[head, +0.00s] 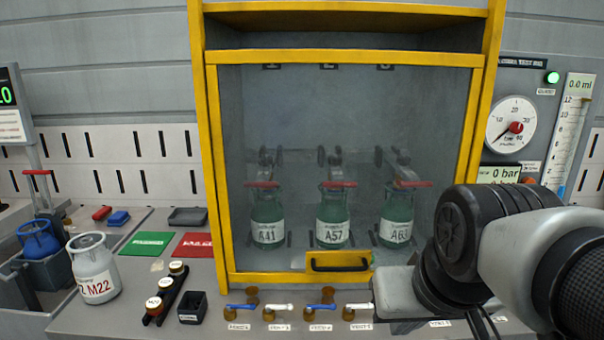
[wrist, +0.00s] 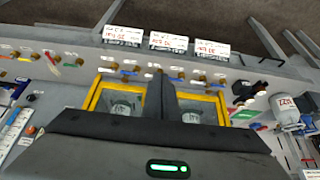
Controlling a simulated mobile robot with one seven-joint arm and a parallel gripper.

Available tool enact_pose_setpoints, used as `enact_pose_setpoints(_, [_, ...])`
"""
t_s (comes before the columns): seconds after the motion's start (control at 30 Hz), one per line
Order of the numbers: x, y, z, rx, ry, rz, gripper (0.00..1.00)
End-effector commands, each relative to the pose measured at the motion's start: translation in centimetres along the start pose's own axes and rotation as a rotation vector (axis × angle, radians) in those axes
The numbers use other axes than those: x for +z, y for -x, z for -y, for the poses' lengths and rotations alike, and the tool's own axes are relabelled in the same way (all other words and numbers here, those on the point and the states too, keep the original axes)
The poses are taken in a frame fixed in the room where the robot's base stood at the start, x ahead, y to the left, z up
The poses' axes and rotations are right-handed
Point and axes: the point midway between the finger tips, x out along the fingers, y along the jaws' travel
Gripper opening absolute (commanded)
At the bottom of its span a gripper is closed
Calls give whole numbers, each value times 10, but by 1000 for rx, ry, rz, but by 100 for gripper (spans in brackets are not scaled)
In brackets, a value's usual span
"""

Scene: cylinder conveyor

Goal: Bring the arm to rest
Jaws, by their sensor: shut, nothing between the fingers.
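My arm comes in from the right in the head view, in front of the right part of the yellow-framed cabinet (head: 484,100). A grey part of my gripper (head: 395,296) shows low at the cabinet's front right, partly hidden by my wrist. In the wrist view my gripper (wrist: 167,78) has its dark fingers together in the middle, with nothing between them. The gripper body with a green light fills the bottom of that view. The fingers cover part of the yellow frame (wrist: 222,108) behind them.
Green cylinders A41 (head: 267,220), A57 (head: 333,218) and A63 (head: 396,220) stand behind the clear door with its black handle (head: 340,265). Small valves (head: 320,312) line the front edge. Cylinder M22 (head: 93,270) stands left, near green (head: 147,244) and red (head: 192,245) mats.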

Motion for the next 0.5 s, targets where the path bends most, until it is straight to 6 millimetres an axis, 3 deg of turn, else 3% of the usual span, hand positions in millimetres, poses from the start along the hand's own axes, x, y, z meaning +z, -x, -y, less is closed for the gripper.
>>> enact_pose_setpoints(0.1, [32,4,1,1,0,5,0])
enact_pose_setpoints(0.5, [-20,96,1,1,-1,9,0])
